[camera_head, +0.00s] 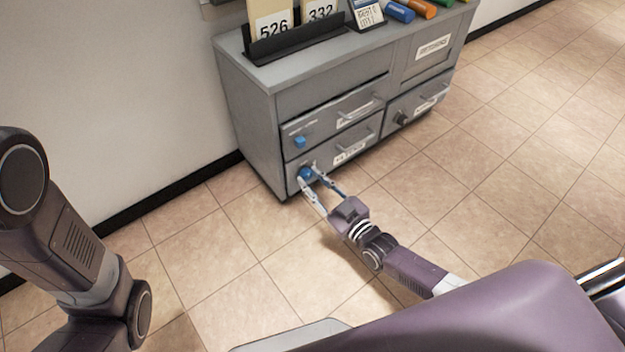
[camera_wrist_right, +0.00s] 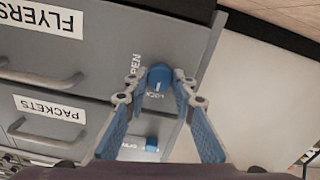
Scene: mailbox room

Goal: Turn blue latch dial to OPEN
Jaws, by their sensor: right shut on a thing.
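The blue latch dial (camera_head: 306,173) is on the face of the lower left drawer of the grey cabinet. It also shows in the right wrist view (camera_wrist_right: 158,77), with OPEN lettering to its left and LOCK lettering just below it. A white mark on the dial seems to face LOCK. My right gripper (camera_head: 313,175) is shut on the dial, its fingertips (camera_wrist_right: 158,83) on either side of it. My left arm shows at the left of the head view, but its gripper is out of frame.
A second blue knob (camera_head: 300,142) is on the drawer above, with a dark knob (camera_head: 401,118) to the right. The FLYERS drawer handle (camera_wrist_right: 42,80) sticks out near the dial. The cabinet (camera_head: 257,135) stands by the wall. The tiled floor in front is clear.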

